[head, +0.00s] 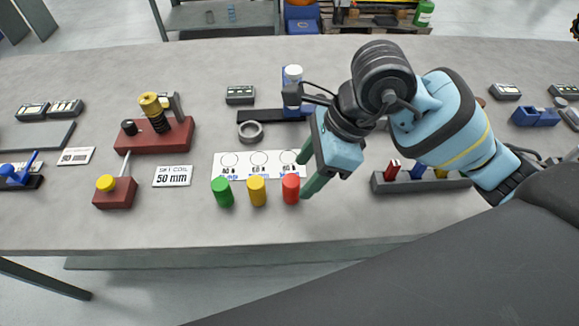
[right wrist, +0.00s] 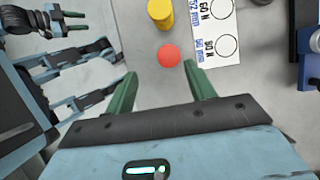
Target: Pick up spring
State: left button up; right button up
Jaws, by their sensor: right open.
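Three upright cylinders stand in a row near the bench's front edge: green (head: 222,192), yellow (head: 257,191) and red (head: 291,189). They may be springs; no coils can be made out. My right gripper (head: 302,178) is open and empty, just right of the red cylinder. In the right wrist view, the red cylinder (right wrist: 168,56) lies just beyond the gap between the fingertips (right wrist: 161,74), with the yellow one (right wrist: 160,13) farther off. Contact does not show. My left gripper is not seen in the head view.
A white card (head: 238,158) with circles lies behind the cylinders. A grey ring (head: 250,131) sits behind it. A red fixture (head: 153,137) and a "SET COIL 50 mm" sign (head: 172,176) stand left. A grey rack (head: 422,184) with coloured pieces stands right. The front edge is near.

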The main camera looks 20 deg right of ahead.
aim_at(299, 179)
jog(key=shift+w+d+r+h, duration=0.1)
jog(key=shift+w+d+h, duration=0.3)
jog(key=shift+w, duration=0.05)
jog(key=shift+x, duration=0.8)
jog(key=shift+w+a+f, duration=0.1)
jog(key=shift+f, duration=0.3)
jog(key=shift+x, duration=2.6)
jog(key=c, duration=1.1)
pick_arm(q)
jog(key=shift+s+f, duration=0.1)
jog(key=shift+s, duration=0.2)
pick_arm(e)
jog(key=shift+r, duration=0.1)
